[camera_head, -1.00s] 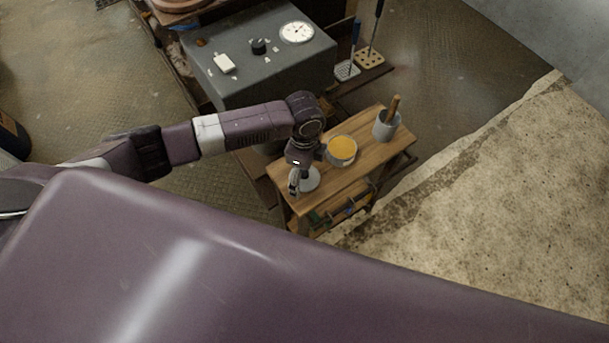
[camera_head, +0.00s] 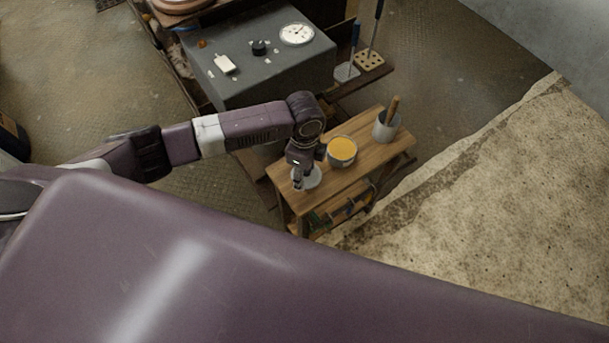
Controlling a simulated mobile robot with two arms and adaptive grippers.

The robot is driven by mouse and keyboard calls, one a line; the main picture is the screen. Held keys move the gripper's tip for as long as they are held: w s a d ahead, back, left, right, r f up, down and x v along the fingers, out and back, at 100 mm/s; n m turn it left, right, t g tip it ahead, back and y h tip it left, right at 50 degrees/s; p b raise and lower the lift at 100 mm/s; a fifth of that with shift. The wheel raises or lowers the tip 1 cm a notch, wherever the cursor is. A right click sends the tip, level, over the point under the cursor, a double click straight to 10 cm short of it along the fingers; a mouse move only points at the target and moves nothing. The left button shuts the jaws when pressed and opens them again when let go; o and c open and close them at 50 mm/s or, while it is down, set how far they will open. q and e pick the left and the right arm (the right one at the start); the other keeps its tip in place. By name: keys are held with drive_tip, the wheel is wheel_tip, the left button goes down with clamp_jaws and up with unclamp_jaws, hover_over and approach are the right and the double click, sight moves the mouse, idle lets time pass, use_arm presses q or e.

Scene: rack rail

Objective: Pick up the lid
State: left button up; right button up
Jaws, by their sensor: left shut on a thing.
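The lid (camera_head: 313,179) is a pale grey disc at the near left end of the small wooden table (camera_head: 370,154). My left gripper (camera_head: 298,184) is over it and shut on it, with fingers pointing down. The gripper hides part of the lid. I cannot tell whether the lid still touches the table top. My right gripper is not in view.
A grey pot with yellow-orange contents (camera_head: 342,149) stands just right of the gripper. A grey mortar (camera_head: 385,129) with a wooden pestle stands at the far end. A grey box with a dial (camera_head: 270,75) stands behind.

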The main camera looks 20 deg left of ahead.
use_arm(q)
drive_tip(key=shift+s+a+f, duration=0.1)
drive_tip(key=shift+s+f, duration=0.15)
drive_tip(key=shift+f, duration=0.05)
